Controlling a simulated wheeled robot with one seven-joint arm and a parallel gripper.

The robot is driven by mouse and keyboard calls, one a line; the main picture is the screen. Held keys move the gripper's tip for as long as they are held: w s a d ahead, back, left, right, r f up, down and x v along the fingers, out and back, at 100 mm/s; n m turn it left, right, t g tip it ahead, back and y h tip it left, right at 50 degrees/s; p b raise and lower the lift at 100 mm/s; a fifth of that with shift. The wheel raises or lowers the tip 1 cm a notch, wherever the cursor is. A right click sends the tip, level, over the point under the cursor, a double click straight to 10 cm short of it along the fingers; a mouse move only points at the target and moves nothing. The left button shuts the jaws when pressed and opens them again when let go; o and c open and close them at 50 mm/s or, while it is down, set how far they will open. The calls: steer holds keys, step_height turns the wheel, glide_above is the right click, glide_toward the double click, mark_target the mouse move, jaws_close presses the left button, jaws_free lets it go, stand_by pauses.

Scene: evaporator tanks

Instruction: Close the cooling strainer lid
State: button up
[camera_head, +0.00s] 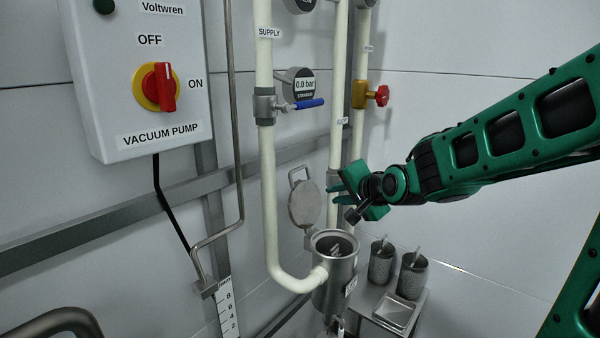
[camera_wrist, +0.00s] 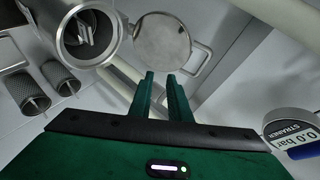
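The cooling strainer (camera_head: 338,285) is a steel cylinder with its round mouth open at the top. Its round lid (camera_head: 304,206) stands swung up, roughly upright, at the back of the mouth, with a wire loop handle at its top. The wrist view shows the lid (camera_wrist: 162,42) beyond the fingertips, with the handle at its right, and the strainer mouth (camera_wrist: 90,36) at upper left. My gripper (camera_head: 333,192) is just right of the lid in the head view. Its green fingers (camera_wrist: 161,76) are a little apart, with nothing between them. They appear apart from the lid.
Two mesh strainer baskets (camera_head: 381,262) and a small tray (camera_head: 397,313) stand on a shelf right of the strainer. White pipes (camera_head: 268,180) run behind and left of it. A blue-handled valve (camera_head: 305,104) and a gauge (camera_head: 301,84) sit above. A vacuum pump switch box (camera_head: 140,80) is at left.

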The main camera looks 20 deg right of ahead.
mark_target(301, 169)
steer(key=w+a+r+m+t+y, duration=0.2)
steer(key=w+a+r+t, duration=0.1)
steer(key=w+a+r, duration=0.15)
steer(key=x, duration=1)
steer(key=shift+w+d+f, duration=0.1)
steer(key=shift+w+f, duration=0.1)
steer(key=shift+f, duration=0.1)
jaws_close()
steer(key=shift+d, duration=0.45)
steer(key=shift+a+h, duration=0.1)
steer(key=shift+h, duration=0.2)
